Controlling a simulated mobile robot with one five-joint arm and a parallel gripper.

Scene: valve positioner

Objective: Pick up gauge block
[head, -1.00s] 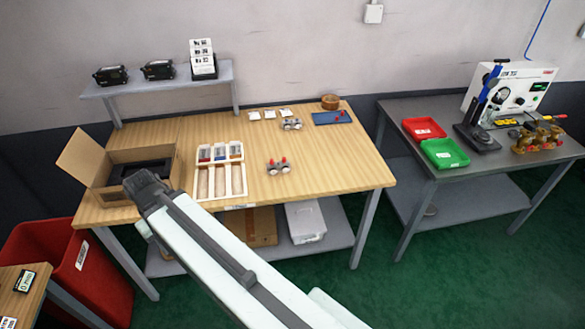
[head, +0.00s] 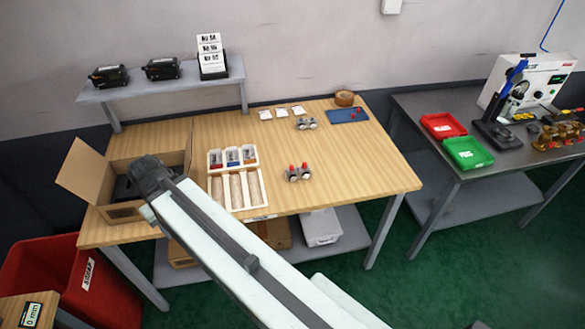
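Two small grey fittings stand on the wooden table. The nearer one (head: 298,173) has two red tops and sits near the middle of the table. The farther one (head: 306,123) sits toward the back. I cannot tell for sure which, if either, is the gauge block. My arm reaches up from the bottom of the picture, and its dark end, my gripper (head: 152,174), is over the front of the open cardboard box, left of both fittings. Its fingers are not clear, so I cannot see whether it is open or holds anything.
The cardboard box (head: 125,211) holds something dark. A divided wooden tray (head: 233,203) lies between the box and the nearer fitting. A blue mat (head: 348,116) lies at the back right. A red bin (head: 60,262) stands at the left. The table's right side is clear.

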